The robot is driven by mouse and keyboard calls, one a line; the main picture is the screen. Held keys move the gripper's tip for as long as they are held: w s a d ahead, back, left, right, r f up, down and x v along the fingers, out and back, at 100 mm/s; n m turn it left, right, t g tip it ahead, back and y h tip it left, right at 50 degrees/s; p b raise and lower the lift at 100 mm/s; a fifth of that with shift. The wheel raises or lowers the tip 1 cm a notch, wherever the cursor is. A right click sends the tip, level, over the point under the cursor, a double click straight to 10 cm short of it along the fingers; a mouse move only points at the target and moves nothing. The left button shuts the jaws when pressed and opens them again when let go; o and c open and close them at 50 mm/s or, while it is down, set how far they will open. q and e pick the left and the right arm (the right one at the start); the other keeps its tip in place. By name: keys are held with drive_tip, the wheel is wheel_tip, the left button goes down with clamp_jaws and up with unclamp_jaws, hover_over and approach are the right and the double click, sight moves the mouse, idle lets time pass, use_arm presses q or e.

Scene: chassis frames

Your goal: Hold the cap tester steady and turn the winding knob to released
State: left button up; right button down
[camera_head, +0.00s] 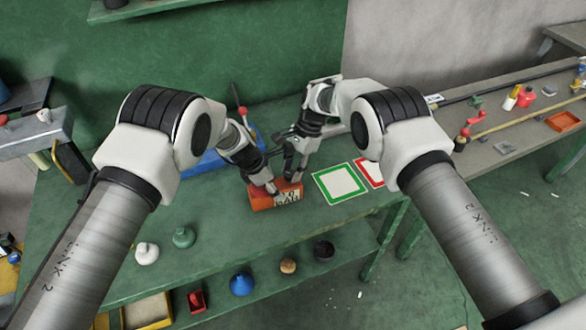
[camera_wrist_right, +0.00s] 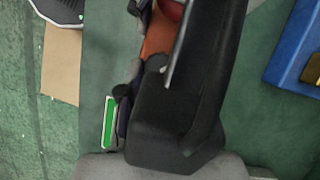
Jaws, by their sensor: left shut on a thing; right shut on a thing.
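The cap tester (camera_head: 262,202) is an orange box with a pale, dark-lettered label on its front face. It stands on the green bench in the head view, and part of its orange body shows in the right wrist view (camera_wrist_right: 157,38). My left gripper (camera_head: 271,188) is shut on the tester at its top left part. My right gripper (camera_head: 294,176) reaches down from above and is shut at the tester's top right, where the winding knob is hidden by the fingers. A dark red rounded part (camera_wrist_right: 172,8) shows at the top of the wrist view. The knob's setting cannot be read.
A green-framed white square (camera_head: 340,184) and a red-framed one (camera_head: 369,173) lie right of the tester. A blue tray (camera_head: 205,163) is behind my left gripper. A lower shelf holds a blue funnel (camera_head: 242,284) and other small items.

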idle(0.3)
drive_tip(key=c, duration=0.8)
unclamp_jaws()
drive_tip(key=shift+o, duration=0.2)
drive_tip(key=v, duration=1.2)
drive_tip(key=shift+a, duration=0.15)
drive_tip(key=shift+c, duration=0.4)
